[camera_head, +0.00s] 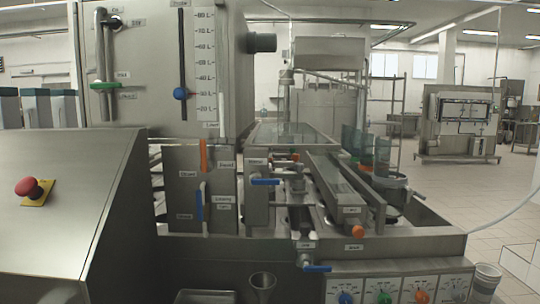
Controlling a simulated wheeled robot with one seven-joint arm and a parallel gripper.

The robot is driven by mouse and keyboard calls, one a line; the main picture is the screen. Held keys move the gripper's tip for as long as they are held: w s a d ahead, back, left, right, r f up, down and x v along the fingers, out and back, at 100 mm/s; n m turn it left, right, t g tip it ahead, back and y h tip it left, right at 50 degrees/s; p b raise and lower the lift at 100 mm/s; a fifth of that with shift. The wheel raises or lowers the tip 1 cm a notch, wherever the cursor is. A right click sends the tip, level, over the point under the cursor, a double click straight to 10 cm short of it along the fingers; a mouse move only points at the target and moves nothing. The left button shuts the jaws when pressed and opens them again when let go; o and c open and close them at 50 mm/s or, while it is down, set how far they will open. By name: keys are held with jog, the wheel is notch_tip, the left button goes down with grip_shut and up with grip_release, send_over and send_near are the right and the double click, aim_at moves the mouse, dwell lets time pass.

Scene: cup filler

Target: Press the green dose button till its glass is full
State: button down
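A green round knob or button (384,297) sits on the front panel at the bottom of the head view, partly cut off by the frame edge. A blue one (344,297) is to its left and an orange one (421,296) to its right, each on a pale label plate. Tinted glass-like vessels (380,152) stand at the back right of the machine; their fill cannot be told. I cannot tell which glass belongs to the green button. My gripper is not in view.
A red mushroom button (28,187) sits on the sloped metal console at left. A green-handled valve (105,86) is on the tank. Blue-handled valves (265,181) and metal channels crowd the middle. A metal funnel-like cup (262,284) is low at centre. A bucket (487,276) stands at right.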

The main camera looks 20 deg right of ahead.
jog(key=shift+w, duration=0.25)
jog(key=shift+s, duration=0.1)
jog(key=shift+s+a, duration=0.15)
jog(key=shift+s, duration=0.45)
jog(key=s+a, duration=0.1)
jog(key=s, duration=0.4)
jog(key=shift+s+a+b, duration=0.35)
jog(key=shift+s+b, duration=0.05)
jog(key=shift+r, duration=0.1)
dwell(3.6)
